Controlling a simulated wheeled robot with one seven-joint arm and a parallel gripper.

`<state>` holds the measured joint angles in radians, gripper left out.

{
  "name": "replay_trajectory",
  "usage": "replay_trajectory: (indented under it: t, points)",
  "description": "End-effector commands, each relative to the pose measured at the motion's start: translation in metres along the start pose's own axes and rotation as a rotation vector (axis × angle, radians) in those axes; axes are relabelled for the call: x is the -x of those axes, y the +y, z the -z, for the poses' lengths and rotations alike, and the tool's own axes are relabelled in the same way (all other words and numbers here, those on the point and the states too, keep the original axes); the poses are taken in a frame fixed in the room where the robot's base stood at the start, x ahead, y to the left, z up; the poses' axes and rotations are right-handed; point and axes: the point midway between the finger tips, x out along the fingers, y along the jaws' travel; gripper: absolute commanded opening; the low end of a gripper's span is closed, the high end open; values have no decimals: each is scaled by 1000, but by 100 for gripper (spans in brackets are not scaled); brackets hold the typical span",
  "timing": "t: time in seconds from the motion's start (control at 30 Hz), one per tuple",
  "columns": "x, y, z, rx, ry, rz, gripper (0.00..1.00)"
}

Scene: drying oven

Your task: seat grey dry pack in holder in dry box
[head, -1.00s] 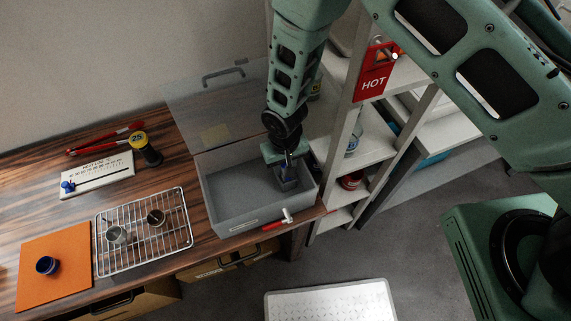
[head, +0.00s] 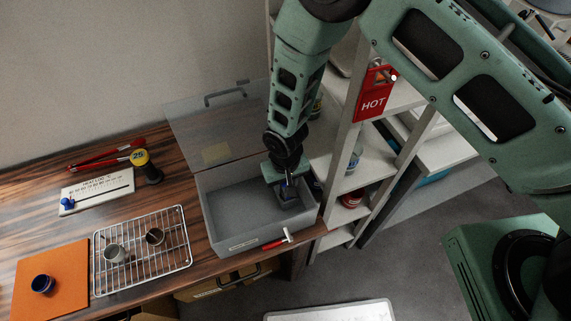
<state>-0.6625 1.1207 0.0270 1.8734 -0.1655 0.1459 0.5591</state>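The dry box (head: 213,215) is a grey open-topped bin at the right end of the wooden bench, with its clear lid (head: 190,130) raised behind it. My gripper (head: 287,191) points down inside the right part of the box. A small dark grey, squarish piece (head: 290,203) shows just below the fingertips. I cannot tell whether it is the dry pack, the holder, or both together. The fingers are small and dark here, and their opening is not clear. The arm covers part of the box's back right corner.
A wire rack (head: 130,278) holds two small cups. A red-handled tool (head: 277,242) lies at the box's front. A white shelf (head: 350,180) with a red HOT tag (head: 374,93) stands close on the right.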

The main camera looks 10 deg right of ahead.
Motion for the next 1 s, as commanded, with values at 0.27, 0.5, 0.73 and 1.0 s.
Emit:
replay_trajectory:
  t: [0.27, 0.5, 0.73, 1.0]
  points:
    - [55, 0, 2, -2, 4, 1, 36]
    - [99, 0, 1, 1, 2, 0, 36]
    - [120, 0, 1, 0, -1, -1, 36]
    - [136, 0, -4, 11, -1, 8, 36]
